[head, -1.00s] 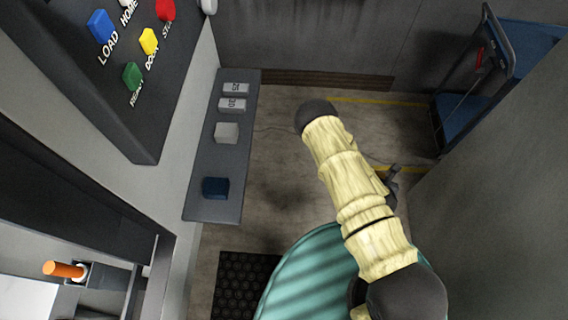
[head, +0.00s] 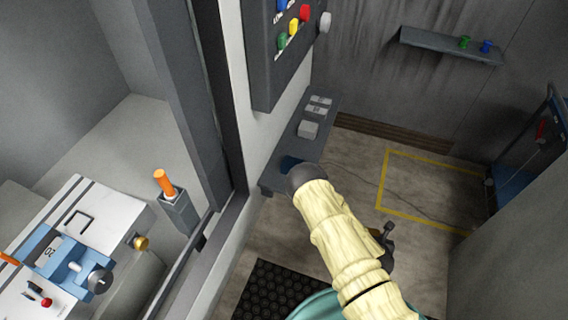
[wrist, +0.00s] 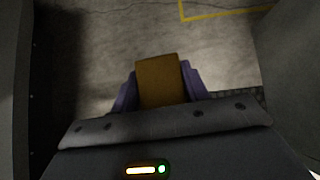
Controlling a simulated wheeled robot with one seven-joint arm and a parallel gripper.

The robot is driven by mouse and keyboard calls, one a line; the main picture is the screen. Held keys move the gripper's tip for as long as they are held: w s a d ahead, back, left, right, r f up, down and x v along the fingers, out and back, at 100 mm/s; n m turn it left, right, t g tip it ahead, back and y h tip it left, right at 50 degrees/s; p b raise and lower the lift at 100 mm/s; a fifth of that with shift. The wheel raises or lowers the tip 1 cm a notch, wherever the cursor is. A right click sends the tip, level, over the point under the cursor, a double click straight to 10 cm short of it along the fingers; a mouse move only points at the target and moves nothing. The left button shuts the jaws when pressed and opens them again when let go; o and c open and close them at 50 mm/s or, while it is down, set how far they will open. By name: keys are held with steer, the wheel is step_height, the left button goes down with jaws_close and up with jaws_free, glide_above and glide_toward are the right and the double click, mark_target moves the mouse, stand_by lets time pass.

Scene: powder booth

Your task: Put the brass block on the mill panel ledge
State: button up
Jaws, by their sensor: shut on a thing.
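The brass block (wrist: 159,80) shows in the wrist view between the purple fingers of my gripper (wrist: 160,88), which is shut on it. The block is held above a concrete floor. The mill panel ledge (head: 273,179) is the narrow dark shelf under the button panel (head: 268,75) in the head view. The brass block does not show clearly in the head view.
The mill's vise (head: 62,262) and an orange-handled tool in a grey holder (head: 180,212) stand at left. A wall shelf (head: 425,43) with green and blue items is at the back. A blue cart (head: 520,150) stands at right. A black mat (head: 270,290) lies on the floor.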

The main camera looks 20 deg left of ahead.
steer(key=shift+s+a, duration=0.25)
steer(key=shift+s, duration=0.1)
steer(key=shift+r, duration=0.1)
